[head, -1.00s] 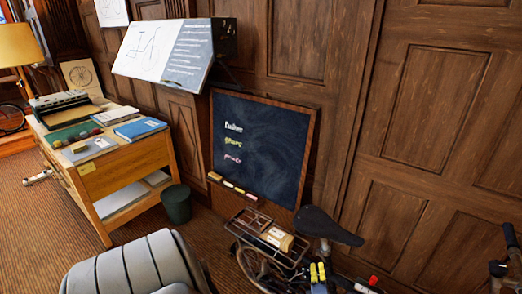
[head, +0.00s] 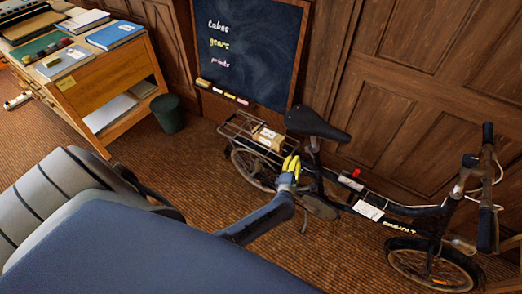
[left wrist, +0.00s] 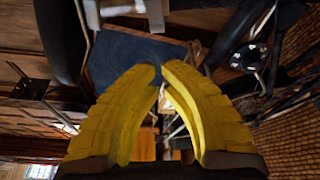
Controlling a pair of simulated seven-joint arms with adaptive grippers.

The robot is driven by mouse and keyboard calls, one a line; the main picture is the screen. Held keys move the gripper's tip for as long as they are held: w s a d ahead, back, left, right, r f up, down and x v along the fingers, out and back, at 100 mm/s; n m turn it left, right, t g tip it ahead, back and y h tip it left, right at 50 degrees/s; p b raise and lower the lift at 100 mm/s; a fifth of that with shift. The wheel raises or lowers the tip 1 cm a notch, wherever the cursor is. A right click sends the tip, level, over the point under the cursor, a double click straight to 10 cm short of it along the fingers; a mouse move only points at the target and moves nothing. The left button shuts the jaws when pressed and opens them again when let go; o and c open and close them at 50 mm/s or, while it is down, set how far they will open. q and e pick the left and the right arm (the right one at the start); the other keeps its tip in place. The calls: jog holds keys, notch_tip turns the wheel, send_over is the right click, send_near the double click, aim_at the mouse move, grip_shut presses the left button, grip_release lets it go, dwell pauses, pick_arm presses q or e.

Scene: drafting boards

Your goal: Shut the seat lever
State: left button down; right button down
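The bicycle stands beside the wall, with its black saddle (head: 316,124) on a seat post (head: 314,146). I cannot make out the seat lever clearly; the area under the saddle is dark and small. My left gripper (head: 292,162) has yellow fingers and is just left of the seat post, below the saddle and in front of the rear rack. In the left wrist view its fingertips (left wrist: 160,70) are nearly together, with nothing seen between them. Dark bicycle parts surround them there, apart from the fingers as far as I can tell. My right gripper is not in view.
The rear rack (head: 245,133) carries a small box (head: 268,137). A small red part (head: 357,172) sits on the bicycle frame. A chalkboard (head: 255,45) leans on the wall behind. A bin (head: 168,113) and a wooden desk (head: 105,80) stand left. Carpet is free before the bicycle.

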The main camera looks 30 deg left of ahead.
pick_arm(q)
jog(key=a+f+m+t+h, duration=0.1)
jog(key=a+f+m+h, duration=0.15)
jog(key=a, duration=0.25)
jog(key=s+d+r, duration=0.1)
jog(key=s, duration=0.8)
jog(key=s+d+f+m+g+h, duration=0.1)
jog(key=s+f+m+g, duration=0.1)
jog(key=f+m, duration=0.4)
jog(key=s+d+f+m+g+h, duration=0.1)
jog(key=s+f+m+g+h, duration=0.1)
jog(key=s+f+m, duration=0.3)
jog(key=s+d+f+m+g+h, duration=0.1)
jog(key=s+f+m+g, duration=0.1)
jog(key=f+m, duration=0.5)
jog(key=shift+s+f, duration=0.9)
jog(key=shift+f, duration=0.55)
jog(key=shift+d+h, duration=0.15)
jog(key=shift+h, duration=0.2)
